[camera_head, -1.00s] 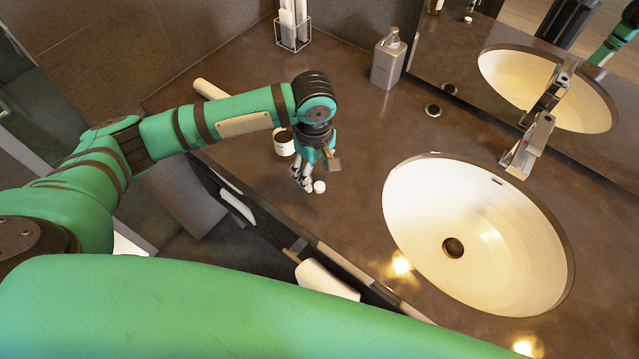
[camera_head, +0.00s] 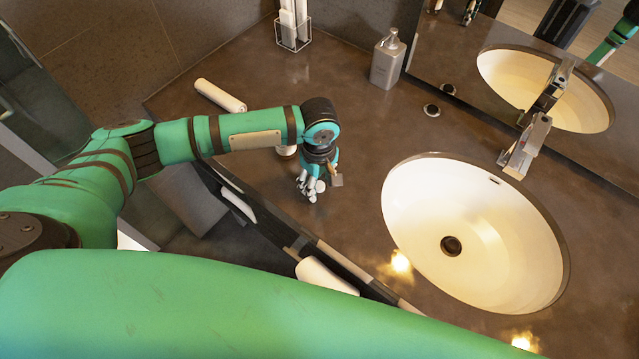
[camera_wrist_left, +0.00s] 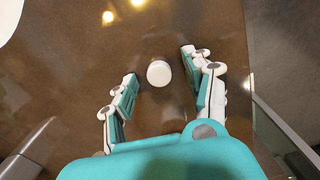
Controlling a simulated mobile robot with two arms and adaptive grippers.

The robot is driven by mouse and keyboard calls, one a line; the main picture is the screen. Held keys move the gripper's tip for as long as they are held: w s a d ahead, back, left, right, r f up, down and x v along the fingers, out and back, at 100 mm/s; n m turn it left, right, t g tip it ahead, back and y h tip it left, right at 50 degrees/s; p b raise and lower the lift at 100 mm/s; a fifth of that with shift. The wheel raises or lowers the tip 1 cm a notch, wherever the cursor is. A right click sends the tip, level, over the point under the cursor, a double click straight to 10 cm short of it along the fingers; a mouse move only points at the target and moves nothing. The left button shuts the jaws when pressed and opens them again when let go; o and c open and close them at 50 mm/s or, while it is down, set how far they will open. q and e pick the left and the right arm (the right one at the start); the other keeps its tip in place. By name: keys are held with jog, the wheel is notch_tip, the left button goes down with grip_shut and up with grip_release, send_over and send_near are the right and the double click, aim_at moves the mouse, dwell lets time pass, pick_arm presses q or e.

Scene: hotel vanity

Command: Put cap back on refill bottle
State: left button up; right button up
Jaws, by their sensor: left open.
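A small round white cap (camera_wrist_left: 158,73) lies on the brown counter. In the left wrist view it sits between the two spread fingers of my left gripper (camera_head: 311,192), with a gap on each side. In the head view the cap (camera_head: 320,186) shows at the fingers' right side, partly covered. My left gripper is open, pointing down close over the counter. A small white container (camera_head: 286,151), possibly the refill bottle, stands just behind my left wrist; the arm hides most of it. My right gripper is not in view.
An oval white sink (camera_head: 480,215) with a faucet (camera_head: 525,145) is to the right. A grey soap dispenser (camera_head: 387,62) stands at the back. A white cylinder (camera_head: 220,95) lies at the left. White rolls (camera_head: 325,276) sit below the counter's front edge. The counter between gripper and sink is clear.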

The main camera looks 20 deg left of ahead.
aim_at(317, 187)
pick_arm(q)
jog(key=c, duration=0.8)
jog(key=shift+o, duration=0.2)
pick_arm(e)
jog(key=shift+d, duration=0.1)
pick_arm(q)
jog(key=shift+r, duration=0.1)
